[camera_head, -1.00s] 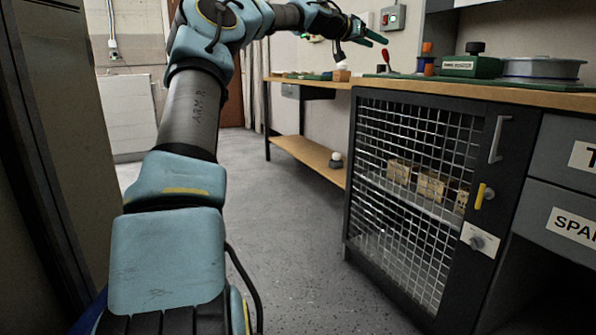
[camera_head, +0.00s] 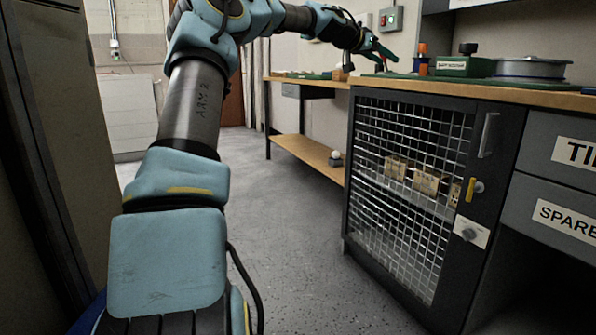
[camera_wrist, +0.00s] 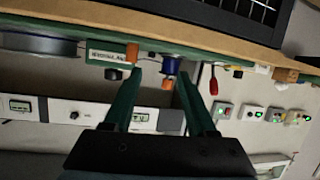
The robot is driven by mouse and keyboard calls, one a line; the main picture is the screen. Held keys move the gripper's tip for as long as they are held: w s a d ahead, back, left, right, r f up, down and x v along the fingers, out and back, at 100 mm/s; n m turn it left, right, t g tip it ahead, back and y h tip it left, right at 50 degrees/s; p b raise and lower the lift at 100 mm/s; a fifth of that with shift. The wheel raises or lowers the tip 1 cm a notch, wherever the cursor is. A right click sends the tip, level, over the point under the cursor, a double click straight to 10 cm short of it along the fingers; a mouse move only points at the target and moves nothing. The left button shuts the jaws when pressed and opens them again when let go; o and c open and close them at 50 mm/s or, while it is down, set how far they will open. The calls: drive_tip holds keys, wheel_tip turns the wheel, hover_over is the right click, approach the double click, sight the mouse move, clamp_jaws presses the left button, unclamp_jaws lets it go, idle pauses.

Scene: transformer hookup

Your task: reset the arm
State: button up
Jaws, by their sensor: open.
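My gripper (camera_head: 384,56) is stretched out at the far end of my arm, above the back part of the workbench (camera_head: 480,87) in the head view. In the wrist view my gripper (camera_wrist: 160,82) shows two green fingers spread apart, with nothing held between them. Beyond the fingers are a blue and orange item (camera_wrist: 170,68) and a green labelled box (camera_wrist: 108,54), seen upside down. I cannot tell how far the fingertips are from the bench items.
A mesh-door cabinet (camera_head: 405,190) stands under the bench, with drawers (camera_head: 565,150) to its right. A reel (camera_head: 530,68) sits on the bench. A green-button switch box (camera_head: 391,18) is on the wall. Open floor (camera_head: 290,250) lies left of the cabinet.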

drive_tip(key=s+a+f+n+g+y, duration=0.1)
drive_tip(key=s+a+f+y, duration=0.15)
drive_tip(key=s+f, duration=0.55)
drive_tip(key=s+a+f+g+y, duration=0.2)
drive_tip(key=s+f+y, duration=0.2)
drive_tip(key=f, duration=0.8)
drive_tip(key=s+a+f+n+g+y+p, duration=0.1)
drive_tip(key=s+a+f+n+y, duration=0.15)
drive_tip(key=s+a+f, duration=0.45)
drive_tip(key=s+a+f+n+g+y, duration=0.1)
drive_tip(key=s+a+f+n, duration=0.2)
drive_tip(key=s+a, duration=0.85)
drive_tip(key=s+a+f+n+g+y+p, duration=0.1)
drive_tip(key=s+a+f+n+y, duration=0.15)
drive_tip(key=s+a+f, duration=0.5)
wheel_tip(320, 180, up, 41)
drive_tip(key=s+a+p, duration=0.1)
drive_tip(key=p, duration=3.6)
drive_tip(key=shift+s+h+p, duration=0.2)
drive_tip(key=shift+h+p, duration=0.1)
drive_tip(key=shift+h, duration=0.05)
